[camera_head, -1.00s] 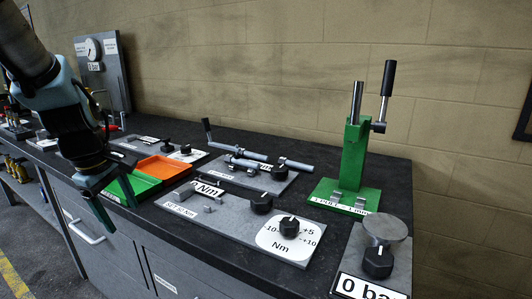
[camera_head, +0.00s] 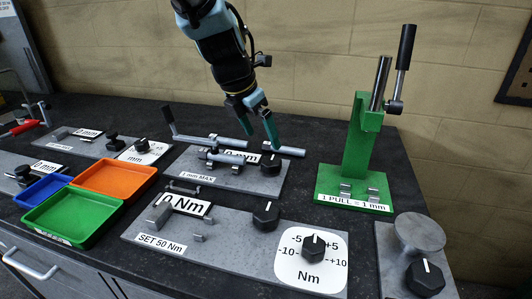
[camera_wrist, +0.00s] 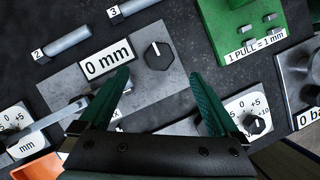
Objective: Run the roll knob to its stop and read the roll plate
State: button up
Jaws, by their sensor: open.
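No plate in view carries a readable "roll" label. My gripper (camera_head: 260,128) is open and empty above a grey plate (camera_head: 222,181) marked "1 mm MAX". That plate bears a black knob (camera_head: 271,165) and a display (camera_head: 240,157) reading "0 mm". In the wrist view the knob (camera_wrist: 159,56) lies just beyond and between my open fingertips (camera_wrist: 163,80), apart from them. Its white mark points up and left there. The display (camera_wrist: 107,60) reads "0 mm" clearly in that view.
The green press (camera_head: 358,155) with its upright lever stands right of the plate. In front is the "SET 50 Nm" plate (camera_head: 215,245) with an Nm dial knob (camera_head: 313,247). Orange (camera_head: 119,178), green and blue trays sit left. A bar plate (camera_head: 412,262) is at the right.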

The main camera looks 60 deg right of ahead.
aim_at(271, 160)
jog(key=p+x, duration=0.1)
jog(key=x, duration=0.8)
jog(key=shift+w+f, duration=0.1)
jog(key=c, duration=1.4)
